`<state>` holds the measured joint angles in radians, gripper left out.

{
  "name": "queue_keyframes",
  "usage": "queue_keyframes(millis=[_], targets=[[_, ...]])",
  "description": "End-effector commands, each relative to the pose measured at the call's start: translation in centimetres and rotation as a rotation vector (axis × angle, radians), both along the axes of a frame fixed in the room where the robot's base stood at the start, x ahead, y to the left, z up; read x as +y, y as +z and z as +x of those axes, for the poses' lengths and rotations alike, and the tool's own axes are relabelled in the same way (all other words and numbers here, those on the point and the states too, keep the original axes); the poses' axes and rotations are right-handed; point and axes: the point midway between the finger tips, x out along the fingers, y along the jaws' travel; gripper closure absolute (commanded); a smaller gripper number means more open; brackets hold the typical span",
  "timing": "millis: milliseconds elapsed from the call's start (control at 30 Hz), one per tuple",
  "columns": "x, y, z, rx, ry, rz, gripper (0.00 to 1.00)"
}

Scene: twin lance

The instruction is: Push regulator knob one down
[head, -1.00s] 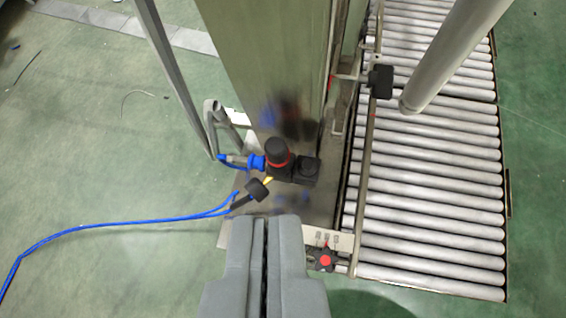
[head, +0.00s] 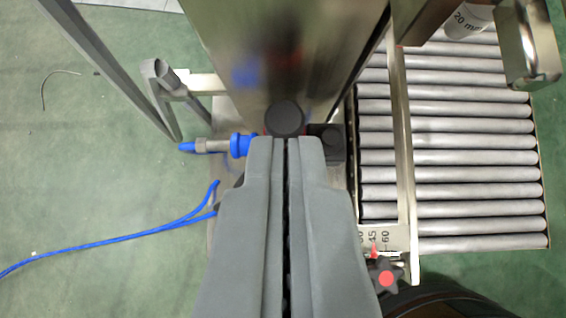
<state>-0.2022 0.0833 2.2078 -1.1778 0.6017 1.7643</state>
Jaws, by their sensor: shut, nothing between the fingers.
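The regulator knob (head: 285,118) is a round black cap seen from above, in the upper middle of the head view. It sits on a black regulator body (head: 325,146) in front of a shiny metal column. A bit of red ring shows at its lower edge. My gripper (head: 286,140) is shut and empty, with its grey fingertips right below the knob in the picture, covering the knob's lower edge. I cannot tell whether the fingertips touch the knob.
A blue air fitting (head: 240,145) sticks out left of the regulator, and a blue hose (head: 110,245) lies to the left. A roller conveyor (head: 450,155) is on the right. A black star knob with a red centre (head: 386,279) is at lower right. A metal post (head: 110,70) stands at upper left.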

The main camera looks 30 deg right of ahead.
Motion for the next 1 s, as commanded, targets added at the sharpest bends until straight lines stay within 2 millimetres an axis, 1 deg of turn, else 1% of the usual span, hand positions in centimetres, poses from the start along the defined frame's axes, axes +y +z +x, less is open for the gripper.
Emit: queue_keyframes(millis=[33,400,600,700,833,1000], targets=[[-0.4,-0.7,0.5,0.003,-0.001,-0.001,1.0],[-2.9,-5.0,3.9,0.004,0.001,0.0,1.0],[-2.8,-7.6,3.9,0.003,0.002,-0.001,1.0],[-2.8,-8.3,3.9,0.002,0.001,-0.001,1.0],[-2.8,-8.7,3.8,0.0,0.002,-0.001,1.0],[-2.8,-8.8,3.8,0.0,0.001,0.0,1.0]])
